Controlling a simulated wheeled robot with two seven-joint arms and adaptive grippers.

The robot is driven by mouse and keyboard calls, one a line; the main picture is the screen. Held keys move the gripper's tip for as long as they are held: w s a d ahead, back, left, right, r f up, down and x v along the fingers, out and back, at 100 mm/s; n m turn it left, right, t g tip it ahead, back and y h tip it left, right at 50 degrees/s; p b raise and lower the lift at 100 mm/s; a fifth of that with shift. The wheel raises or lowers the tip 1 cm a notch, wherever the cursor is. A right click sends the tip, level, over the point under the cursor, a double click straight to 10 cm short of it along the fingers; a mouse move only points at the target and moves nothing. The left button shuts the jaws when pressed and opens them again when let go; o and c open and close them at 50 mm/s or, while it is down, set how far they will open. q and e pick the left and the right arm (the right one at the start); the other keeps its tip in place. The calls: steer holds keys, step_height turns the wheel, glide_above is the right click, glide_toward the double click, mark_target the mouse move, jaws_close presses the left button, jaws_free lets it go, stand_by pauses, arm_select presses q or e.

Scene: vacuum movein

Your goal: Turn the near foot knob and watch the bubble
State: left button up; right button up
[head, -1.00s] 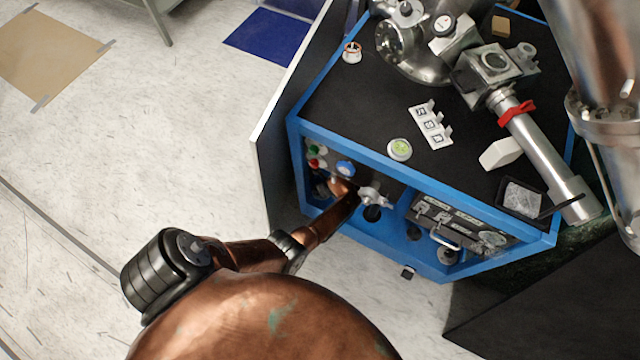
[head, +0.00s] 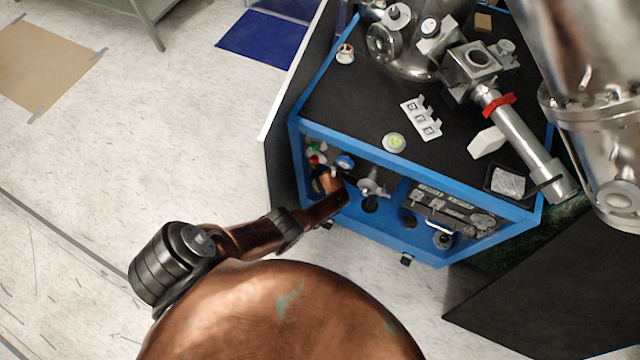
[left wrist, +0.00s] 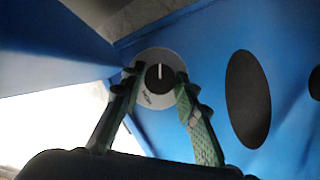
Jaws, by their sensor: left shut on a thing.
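A round black knob (left wrist: 160,77) with a white pointer line sits on a white lettered disc on the blue panel. The line points nearly straight up in the left wrist view. My left gripper (left wrist: 160,90) is shut on this knob, with one green finger on each side. In the head view my copper left arm reaches to the left part of the blue cabinet's front; its fingers and the knob are hidden there. A round green bubble level (head: 394,143) lies on the cabinet's black top near the front edge; its bubble is too small to place. My right gripper is not in view.
The blue cabinet (head: 440,248) carries steel vacuum parts (head: 480,65), a white numbered bracket (head: 420,118) and a white block (head: 486,142) on top. A metal handle (head: 373,187) sticks out just right of my arm. Dark holes (left wrist: 248,98) lie right of the knob.

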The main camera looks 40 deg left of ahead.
arm_select(q)
steer(key=shift+s+a+r+m+t+p, duration=0.1)
steer(key=shift+m+t+p, duration=0.2)
steer(key=shift+m+p, duration=0.6)
steer(key=shift+m+h, duration=0.5)
steer(key=shift+m, duration=0.5)
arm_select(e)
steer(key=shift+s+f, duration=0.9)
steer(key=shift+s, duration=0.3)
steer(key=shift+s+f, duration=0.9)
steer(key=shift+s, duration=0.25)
arm_select(q)
steer(key=o, duration=1.1)
steer(key=shift+t, duration=0.3)
steer(key=shift+o, duration=0.2)
steer(key=v, duration=0.7)
steer(key=shift+d+r, duration=0.25)
steer(key=shift+r, duration=0.05)
steer(key=shift+s, duration=0.1)
